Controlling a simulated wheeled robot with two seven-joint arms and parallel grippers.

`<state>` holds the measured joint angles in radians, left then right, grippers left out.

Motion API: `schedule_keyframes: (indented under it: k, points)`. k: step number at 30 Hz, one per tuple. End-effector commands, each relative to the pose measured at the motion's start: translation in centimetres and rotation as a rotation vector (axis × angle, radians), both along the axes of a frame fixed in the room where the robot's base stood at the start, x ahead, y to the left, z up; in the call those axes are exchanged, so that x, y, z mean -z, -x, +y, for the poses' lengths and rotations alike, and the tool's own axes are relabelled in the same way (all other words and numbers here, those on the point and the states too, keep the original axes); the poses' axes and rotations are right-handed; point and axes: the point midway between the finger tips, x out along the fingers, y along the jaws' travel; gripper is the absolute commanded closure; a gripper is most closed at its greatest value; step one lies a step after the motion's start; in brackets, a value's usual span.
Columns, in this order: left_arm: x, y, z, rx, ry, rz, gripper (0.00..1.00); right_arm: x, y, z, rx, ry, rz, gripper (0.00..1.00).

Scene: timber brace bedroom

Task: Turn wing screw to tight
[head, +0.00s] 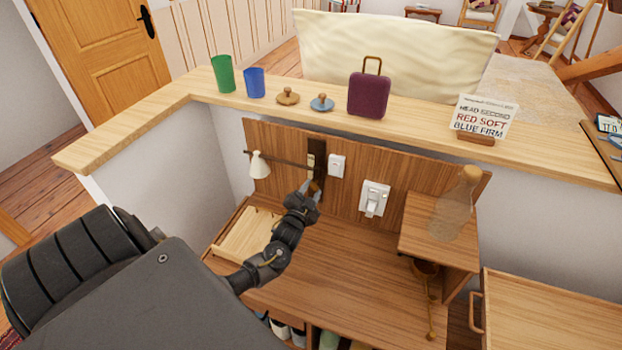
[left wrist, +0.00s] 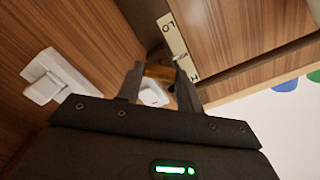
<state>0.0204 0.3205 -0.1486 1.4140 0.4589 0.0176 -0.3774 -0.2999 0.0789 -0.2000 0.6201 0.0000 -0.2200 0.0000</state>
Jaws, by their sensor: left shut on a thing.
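My left gripper (head: 312,190) is at the upright wooden back panel (head: 385,175), in front of a dark vertical strip (head: 319,158). In the left wrist view my left gripper (left wrist: 160,82) has its fingers on either side of a small brass-brown piece (left wrist: 158,72), which looks like the wing screw. It is shut on that piece. The fingers partly cover it, so its exact angle is hard to tell. A cream scale plate (left wrist: 179,48) with dark letters, "LO" at one end, lies just beyond the fingertips. My right gripper is in neither view.
A white lamp shade (head: 259,166) hangs from a thin rod left of the gripper. A white switch (head: 337,166) and a larger white rocker switch (head: 375,199) are to the right. A bottle (head: 456,205) stands on the raised shelf. The desk middle (head: 345,260) is clear.

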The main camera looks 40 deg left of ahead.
Motion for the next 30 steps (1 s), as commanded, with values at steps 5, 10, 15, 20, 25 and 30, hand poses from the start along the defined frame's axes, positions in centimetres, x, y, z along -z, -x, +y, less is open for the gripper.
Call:
schedule_keyframes:
  k: [5, 10, 15, 20, 25, 30]
  points:
    - [-0.4, -0.1, -0.1, 0.001, -0.158, 0.052, 0.86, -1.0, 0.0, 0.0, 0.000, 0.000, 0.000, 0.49]
    - [-0.4, -0.1, -0.1, 0.002, -0.310, 0.103, 0.86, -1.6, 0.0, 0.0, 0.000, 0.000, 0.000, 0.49]
    - [-0.4, -0.1, 0.0, 0.002, -0.456, 0.154, 0.86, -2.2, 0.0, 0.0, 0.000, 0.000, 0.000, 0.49]
    - [-0.4, -0.1, 0.0, 0.000, -0.576, 0.197, 0.86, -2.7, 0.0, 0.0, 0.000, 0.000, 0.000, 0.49]
    - [-0.4, -0.1, 0.0, 0.001, -0.676, 0.230, 0.86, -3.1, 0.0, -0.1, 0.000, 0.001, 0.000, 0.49]
    - [-0.3, -0.1, -0.1, 0.001, -0.744, 0.254, 0.86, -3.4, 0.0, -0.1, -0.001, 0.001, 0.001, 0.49]
